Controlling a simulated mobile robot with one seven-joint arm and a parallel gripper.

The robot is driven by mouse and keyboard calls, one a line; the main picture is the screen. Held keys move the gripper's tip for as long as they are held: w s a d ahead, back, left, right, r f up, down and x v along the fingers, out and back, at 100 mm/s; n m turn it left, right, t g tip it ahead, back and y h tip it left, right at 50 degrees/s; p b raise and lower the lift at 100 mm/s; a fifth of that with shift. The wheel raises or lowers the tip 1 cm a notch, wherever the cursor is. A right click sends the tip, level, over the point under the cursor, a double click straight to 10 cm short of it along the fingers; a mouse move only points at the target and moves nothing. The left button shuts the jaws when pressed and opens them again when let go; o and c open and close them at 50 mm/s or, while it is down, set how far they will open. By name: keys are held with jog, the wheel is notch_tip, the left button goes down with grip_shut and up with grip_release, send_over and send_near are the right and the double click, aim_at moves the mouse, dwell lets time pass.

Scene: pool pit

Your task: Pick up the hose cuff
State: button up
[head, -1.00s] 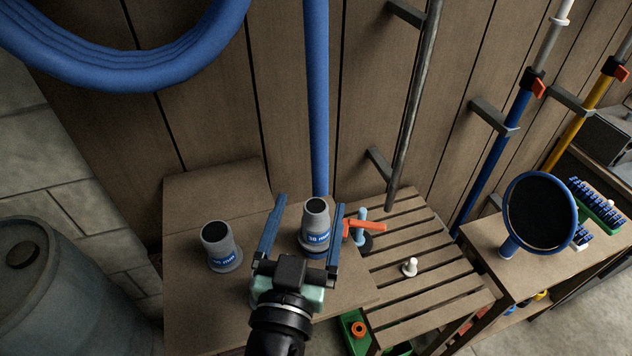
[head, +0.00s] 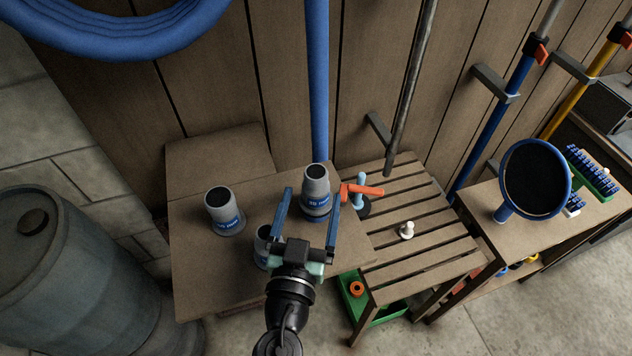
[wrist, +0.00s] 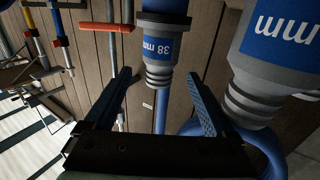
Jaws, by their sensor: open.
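Three grey hose cuffs with blue labels stand upright on a wooden table. One cuff (head: 316,186) is at the fingertips of my gripper (head: 310,193); in the wrist view this cuff (wrist: 160,48), marked "38 mm", shows between the two fingers (wrist: 163,78). Gaps show on both sides, and I see no contact. A second cuff (head: 223,210) stands to the left. A third cuff (head: 263,243) is nearer, partly hidden by my gripper's left finger. A larger-looking cuff (wrist: 265,55) fills the wrist view's right side. My gripper is open and empty.
The table (head: 205,280) has bare room at front left. An orange-handled tool (head: 361,190) stands close right of the 38 mm cuff. A slatted bench (head: 420,270) carries a white knob-like piece (head: 407,230). A blue vertical pipe (head: 317,90) rises behind.

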aim_at(314, 189)
jog(key=w, duration=0.2)
jog(key=w+d+p, duration=0.1)
jog(key=w, duration=0.1)
jog(key=shift+r, duration=0.15)
jog(key=shift+w+p, duration=0.3)
jog(key=shift+w, duration=0.2)
jog(key=shift+s, duration=0.1)
grip_shut()
notch_tip(314, 189, up, 10)
jog(key=p, duration=0.4)
dwell(0.4)
